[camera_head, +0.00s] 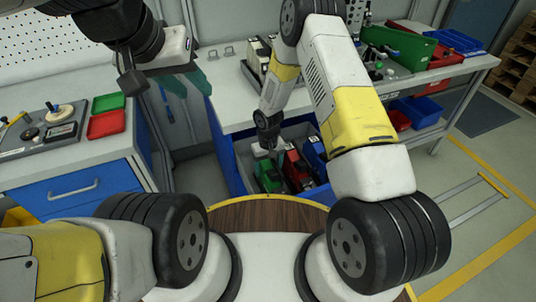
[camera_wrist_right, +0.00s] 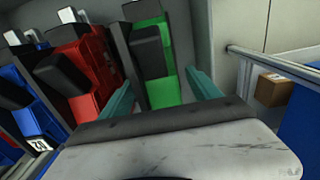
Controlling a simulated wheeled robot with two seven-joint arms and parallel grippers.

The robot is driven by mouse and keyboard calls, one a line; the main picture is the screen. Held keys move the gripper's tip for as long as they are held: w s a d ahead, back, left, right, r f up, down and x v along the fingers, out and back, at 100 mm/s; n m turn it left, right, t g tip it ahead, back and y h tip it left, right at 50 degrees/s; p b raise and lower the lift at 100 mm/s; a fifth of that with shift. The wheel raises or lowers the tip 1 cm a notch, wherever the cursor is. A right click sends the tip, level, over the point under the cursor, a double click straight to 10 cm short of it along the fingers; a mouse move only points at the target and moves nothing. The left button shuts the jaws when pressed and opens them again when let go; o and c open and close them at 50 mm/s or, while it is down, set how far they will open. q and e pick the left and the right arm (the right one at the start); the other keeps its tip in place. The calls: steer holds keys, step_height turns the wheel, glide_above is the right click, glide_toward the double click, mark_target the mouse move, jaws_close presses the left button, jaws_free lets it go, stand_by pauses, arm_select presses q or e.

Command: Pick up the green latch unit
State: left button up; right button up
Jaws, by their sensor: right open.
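The green latch unit (camera_head: 268,178), with a dark grey latch block on it, sits in the open grey drawer. In the right wrist view the green latch unit (camera_wrist_right: 163,88) stands upright in the picture, ahead of my right gripper (camera_wrist_right: 160,95). The teal fingers are apart, one towards each side of its lower end; I cannot tell whether they touch it. In the head view my right arm reaches down to the drawer, its gripper (camera_head: 262,150) just above the unit and partly hidden. My left gripper (camera_head: 186,84) hangs at the upper left with its fingers apart, empty.
A red unit (camera_wrist_right: 82,75) is beside the green one, and a blue unit (camera_wrist_right: 35,115) lies beyond it. The drawer wall (camera_wrist_right: 215,45) stands close on the green unit's other side. Red and green trays (camera_head: 106,123) lie on the left bench.

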step_height(320, 180, down, 2)
steer(key=shift+f, duration=0.1)
jaws_close()
stand_by(0.4)
steer(key=shift+r, duration=0.2)
step_height(320, 180, up, 19)
stand_by(0.6)
